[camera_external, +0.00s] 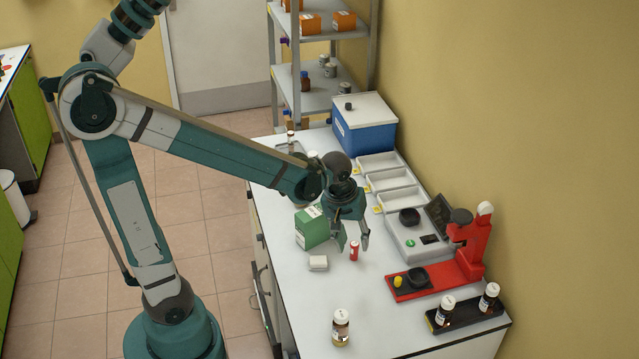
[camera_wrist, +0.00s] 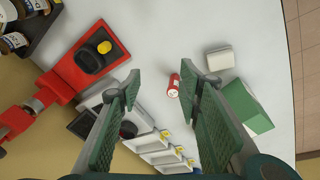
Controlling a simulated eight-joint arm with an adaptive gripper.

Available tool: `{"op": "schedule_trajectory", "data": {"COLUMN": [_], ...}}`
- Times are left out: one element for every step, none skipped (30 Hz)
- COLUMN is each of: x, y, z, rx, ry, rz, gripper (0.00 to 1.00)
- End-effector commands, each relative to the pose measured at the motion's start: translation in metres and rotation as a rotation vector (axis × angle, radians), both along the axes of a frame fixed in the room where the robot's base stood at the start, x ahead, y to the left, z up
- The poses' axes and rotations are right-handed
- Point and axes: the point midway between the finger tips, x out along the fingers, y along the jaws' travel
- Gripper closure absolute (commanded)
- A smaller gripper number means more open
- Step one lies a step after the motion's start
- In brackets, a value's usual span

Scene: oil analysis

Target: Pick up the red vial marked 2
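A small red vial (camera_external: 353,251) with a pale label stands on the white bench; its number is too small to read. It also shows in the wrist view (camera_wrist: 174,86), nearer the tip of the right-hand finger. My gripper (camera_external: 353,241) is open, pointing down, right over the vial. In the wrist view my gripper's fingers (camera_wrist: 168,88) are spread wide with nothing held. The vial appears in the gap beyond the fingertips; I cannot tell the exact height between them.
A green box (camera_external: 313,228) and a small white block (camera_external: 318,263) stand close left of the vial. A red stand (camera_external: 430,280), a scale (camera_external: 405,237) and white trays (camera_external: 385,181) are to the right.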

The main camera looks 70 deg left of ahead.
Motion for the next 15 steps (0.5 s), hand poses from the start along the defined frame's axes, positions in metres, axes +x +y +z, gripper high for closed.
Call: {"op": "schedule_trajectory", "data": {"x": [0.004,0.007,0.009,0.011,0.013,0.015,0.018,0.019,0.021,0.023,0.024,0.026,0.027,0.029,0.031], "y": [0.005,0.008,0.012,0.015,0.018,0.021,0.024,0.026,0.03,0.033,0.036,0.04,0.043,0.045,0.049], "z": [0.002,0.001,0.0,-0.001,-0.002,-0.003,-0.004,-0.005,-0.007,-0.008,-0.009,-0.011,-0.013,-0.014,-0.016], "rx": [-0.007,-0.012,-0.017,-0.022,-0.026,-0.031,-0.036,-0.04,-0.045,-0.049,-0.053,-0.057,-0.06,-0.064,-0.068], "ry": [0.011,0.018,0.027,0.034,0.041,0.049,0.056,0.062,0.072,0.078,0.085,0.094,0.101,0.107,0.116], "rz": [0.029,0.047,0.071,0.09,0.107,0.132,0.149,0.167,0.191,0.21,0.228,0.253,0.27,0.289,0.312], "gripper": [0.65,0.65,0.65,0.65,0.65,0.65,0.65,0.65,0.65,0.65,0.65,0.65,0.65,0.65,0.65]}}
